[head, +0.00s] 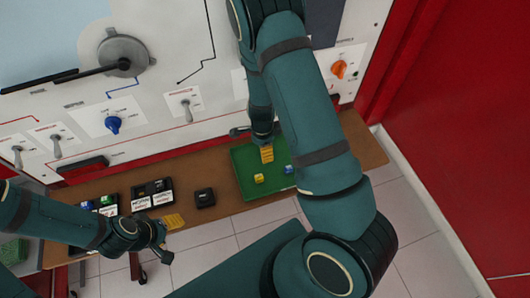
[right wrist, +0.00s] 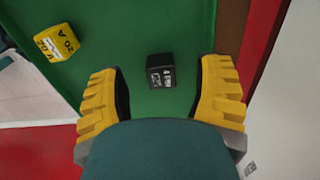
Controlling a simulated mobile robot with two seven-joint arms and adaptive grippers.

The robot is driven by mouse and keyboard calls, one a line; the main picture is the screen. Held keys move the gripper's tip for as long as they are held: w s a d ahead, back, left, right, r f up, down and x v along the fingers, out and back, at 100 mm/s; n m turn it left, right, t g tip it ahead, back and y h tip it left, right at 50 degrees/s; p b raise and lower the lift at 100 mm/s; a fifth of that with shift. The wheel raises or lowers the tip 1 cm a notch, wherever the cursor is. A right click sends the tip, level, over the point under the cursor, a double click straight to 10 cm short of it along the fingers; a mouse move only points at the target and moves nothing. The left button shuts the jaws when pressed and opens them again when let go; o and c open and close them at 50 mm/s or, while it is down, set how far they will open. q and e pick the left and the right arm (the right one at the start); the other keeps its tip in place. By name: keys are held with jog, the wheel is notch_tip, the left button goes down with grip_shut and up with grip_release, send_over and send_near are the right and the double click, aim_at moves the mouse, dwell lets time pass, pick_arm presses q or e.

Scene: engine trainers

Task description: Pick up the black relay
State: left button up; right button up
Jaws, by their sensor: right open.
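The black relay (right wrist: 161,71) is a small black cube with white print on one face. In the right wrist view it sits on the green tray (right wrist: 150,28), between the two yellow fingers of my right gripper (right wrist: 161,85). The fingers are wide apart, with green showing on both sides of the relay. In the head view my right gripper (head: 266,154) is over the back part of the tray (head: 246,192), and I cannot make out the relay there. My left gripper (head: 172,222) is near the shelf's front edge, and its opening is unclear.
A yellow cube (head: 258,178) and a blue cube (head: 289,169) lie on the tray. A black box (head: 204,197) and labelled black holders (head: 151,194) stand left on the brown shelf (head: 225,206). The white panel (head: 150,110) with switches rises behind.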

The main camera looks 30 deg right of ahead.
notch_tip(320, 180, down, 2)
jog(key=shift+f, duration=0.1)
jog(key=c, duration=1.1)
